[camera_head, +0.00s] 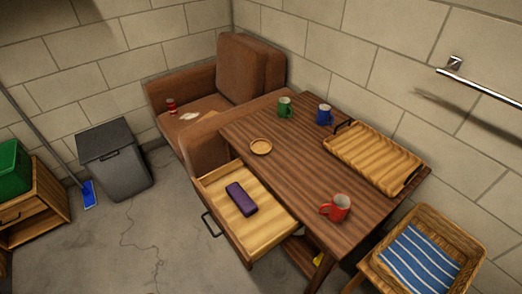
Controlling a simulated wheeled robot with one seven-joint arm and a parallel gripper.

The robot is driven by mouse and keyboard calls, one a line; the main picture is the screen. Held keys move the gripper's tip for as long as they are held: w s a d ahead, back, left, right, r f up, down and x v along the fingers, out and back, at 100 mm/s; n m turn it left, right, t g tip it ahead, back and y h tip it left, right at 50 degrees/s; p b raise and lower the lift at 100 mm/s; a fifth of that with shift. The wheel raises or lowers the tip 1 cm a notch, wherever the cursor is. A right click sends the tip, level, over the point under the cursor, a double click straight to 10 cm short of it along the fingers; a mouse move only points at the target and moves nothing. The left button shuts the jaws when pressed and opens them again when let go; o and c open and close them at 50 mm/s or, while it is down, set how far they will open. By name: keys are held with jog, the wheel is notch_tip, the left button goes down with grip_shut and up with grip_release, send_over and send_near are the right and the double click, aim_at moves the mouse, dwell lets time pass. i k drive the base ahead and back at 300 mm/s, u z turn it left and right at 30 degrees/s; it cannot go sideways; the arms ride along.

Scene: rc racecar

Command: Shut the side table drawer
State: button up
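The side table (284,173) is brown wood and stands in the middle right of the head view, beside an armchair. Its drawer (266,229) is pulled far out toward the lower left. A dark handle (211,224) is on the drawer's front. A purple case-like object (241,199) lies inside the drawer, below its rim. My gripper is not in view.
A tray (375,156), green mug (284,107), blue mug (324,115), red mug (336,208) and small dish (261,147) are on the tabletop. A brown armchair (247,68) stands behind. A grey bin (115,160) is at left. The floor before the drawer is clear.

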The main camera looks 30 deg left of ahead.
aim_at(252, 237)
jog(key=u, duration=1.7)
